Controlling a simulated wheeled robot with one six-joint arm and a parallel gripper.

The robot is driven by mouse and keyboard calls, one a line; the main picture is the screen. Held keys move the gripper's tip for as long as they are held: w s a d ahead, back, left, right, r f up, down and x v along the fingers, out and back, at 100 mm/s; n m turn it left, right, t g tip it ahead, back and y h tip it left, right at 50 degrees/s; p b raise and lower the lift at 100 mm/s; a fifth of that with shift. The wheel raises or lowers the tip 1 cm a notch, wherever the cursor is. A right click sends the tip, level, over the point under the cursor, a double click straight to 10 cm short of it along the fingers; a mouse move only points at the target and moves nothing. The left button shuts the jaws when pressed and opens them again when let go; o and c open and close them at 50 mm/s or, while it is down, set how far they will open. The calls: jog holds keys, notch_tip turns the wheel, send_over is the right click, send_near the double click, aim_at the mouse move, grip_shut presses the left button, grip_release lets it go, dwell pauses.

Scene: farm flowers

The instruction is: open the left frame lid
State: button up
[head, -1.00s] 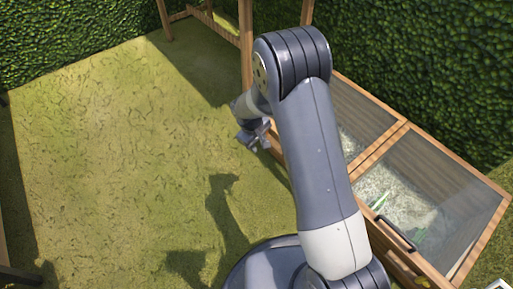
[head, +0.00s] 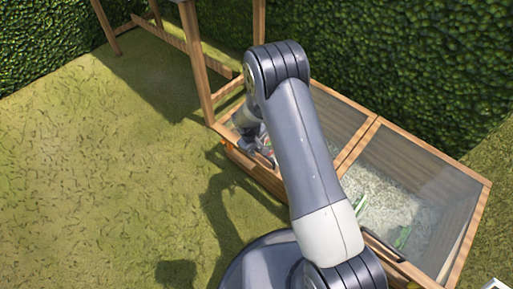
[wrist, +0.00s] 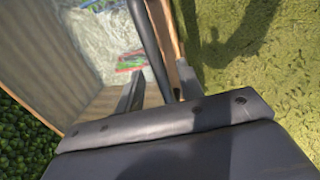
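The wooden cold frame has two glazed lids side by side. The left frame lid (head: 335,115) lies flat and is partly hidden behind my arm; its glass also shows in the wrist view (wrist: 85,45). My gripper (head: 264,152) is at the front edge of this lid. In the wrist view my gripper (wrist: 162,88) has its fingers apart, with the dark bar handle (wrist: 148,45) running between them. I cannot tell whether either finger touches the handle.
The right frame lid (head: 430,185) lies shut beside it, with pale bedding and green items under the glass. A wooden post (head: 197,65) stands close left of the frame. A hedge (head: 420,60) rises behind. Grass (head: 90,170) on the left is open.

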grip_shut()
dwell(0.3)
dwell(0.3)
